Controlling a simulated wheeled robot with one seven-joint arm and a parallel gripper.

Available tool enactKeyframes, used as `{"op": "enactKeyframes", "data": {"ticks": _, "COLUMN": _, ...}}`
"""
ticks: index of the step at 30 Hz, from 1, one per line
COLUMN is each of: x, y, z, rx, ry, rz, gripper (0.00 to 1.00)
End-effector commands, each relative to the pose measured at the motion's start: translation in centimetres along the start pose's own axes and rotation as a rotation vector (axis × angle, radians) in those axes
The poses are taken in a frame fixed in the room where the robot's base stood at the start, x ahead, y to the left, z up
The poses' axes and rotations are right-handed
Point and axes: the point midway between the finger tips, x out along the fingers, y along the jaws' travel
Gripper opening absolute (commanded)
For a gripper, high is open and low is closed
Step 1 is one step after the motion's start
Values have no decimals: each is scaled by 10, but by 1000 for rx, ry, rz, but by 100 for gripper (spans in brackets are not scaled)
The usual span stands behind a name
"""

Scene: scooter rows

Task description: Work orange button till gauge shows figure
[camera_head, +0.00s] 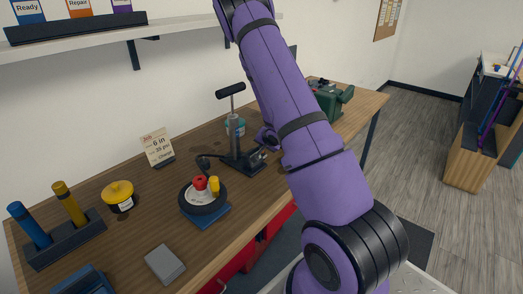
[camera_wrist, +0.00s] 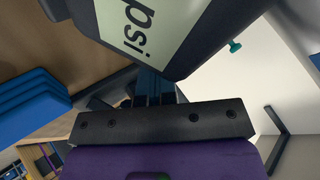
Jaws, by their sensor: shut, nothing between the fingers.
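In the wrist view, a dark gauge housing (camera_wrist: 215,45) with a pale green display (camera_wrist: 140,25) fills the top; "psi" is readable, and no figure shows. My gripper (camera_wrist: 155,82) is shut and empty, its dark fingers at the lower edge of this housing; I cannot tell if they touch it. The orange button is not visible. In the head view, a pump with a black handle (camera_head: 230,90) stands on the bench, and its dark base (camera_head: 238,164) is beside my purple wrist. My arm hides part of this area, and the fingertips cannot be made out there.
A small wheel (camera_head: 187,207) with red and yellow parts lies on a blue block (camera_head: 212,217). A card with figures (camera_head: 157,146) stands behind. A yellow pot (camera_head: 118,196), a tool holder (camera_head: 68,243) and a grey block (camera_head: 165,264) are at left. A green vise (camera_head: 330,98) is behind my arm.

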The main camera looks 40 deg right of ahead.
Motion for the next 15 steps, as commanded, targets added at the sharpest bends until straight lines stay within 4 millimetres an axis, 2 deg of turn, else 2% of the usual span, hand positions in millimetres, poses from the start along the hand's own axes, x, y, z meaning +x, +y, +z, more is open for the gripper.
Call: {"op": "enactKeyframes", "data": {"ticks": 15, "x": -6, "y": -4, "z": -5, "rx": 2, "ry": 1, "rz": 0, "gripper": 0}}
